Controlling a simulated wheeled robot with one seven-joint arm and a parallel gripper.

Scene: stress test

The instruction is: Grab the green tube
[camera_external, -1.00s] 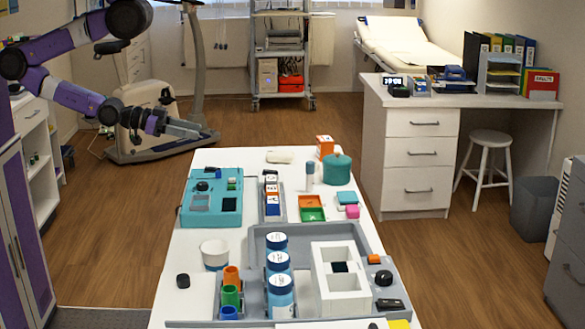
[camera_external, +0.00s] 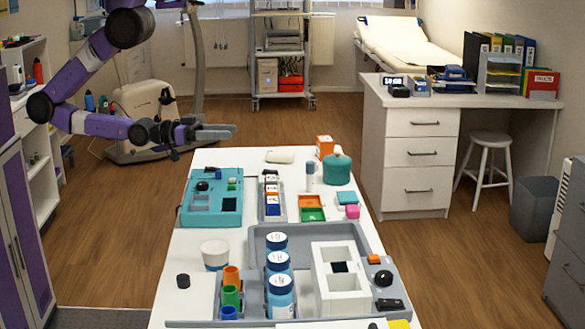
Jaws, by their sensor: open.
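A green tube (camera_external: 230,296) stands at the front left of the white table, in a grey holder. An orange tube (camera_external: 232,276) stands just behind it and a blue tube (camera_external: 229,313) just in front. My gripper (camera_external: 232,132) is in the air beyond the table's far left end, well away from the tubes. It points to the right and looks empty. The gap between its fingers is hard to see from this side.
White-capped blue bottles (camera_external: 280,296) stand right of the tubes, beside a white block with openings (camera_external: 343,294). A white cup (camera_external: 214,254) and a black cap (camera_external: 183,281) are to the left. A teal box (camera_external: 212,217) lies between my arm and the tubes.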

